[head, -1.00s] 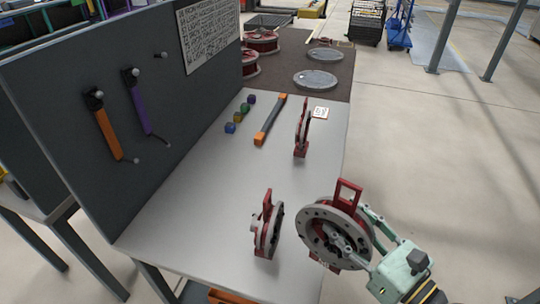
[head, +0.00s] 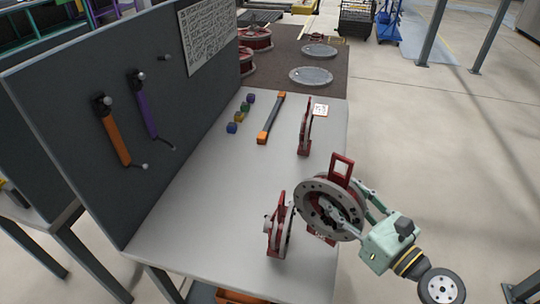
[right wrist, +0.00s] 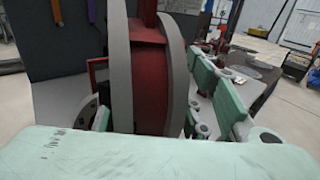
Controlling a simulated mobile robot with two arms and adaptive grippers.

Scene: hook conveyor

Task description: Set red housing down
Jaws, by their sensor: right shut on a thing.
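My right gripper (head: 340,217) is shut on a red housing (head: 342,165) with a grey round flange, over the front right edge of the table (head: 200,205). The housing is upright, with its red loop handle on top; I cannot tell whether its base touches the table. In the right wrist view the red housing (right wrist: 150,75) fills the middle between the green fingers. A second red housing (head: 279,228) stands on the table just left of the held one. A third (head: 305,130) stands farther back near the right edge. My left gripper is not in view.
A dark panel (head: 75,150) with orange and purple tools borders the left. Behind is a brown surface (head: 285,88) with round plates. The table's middle is clear.

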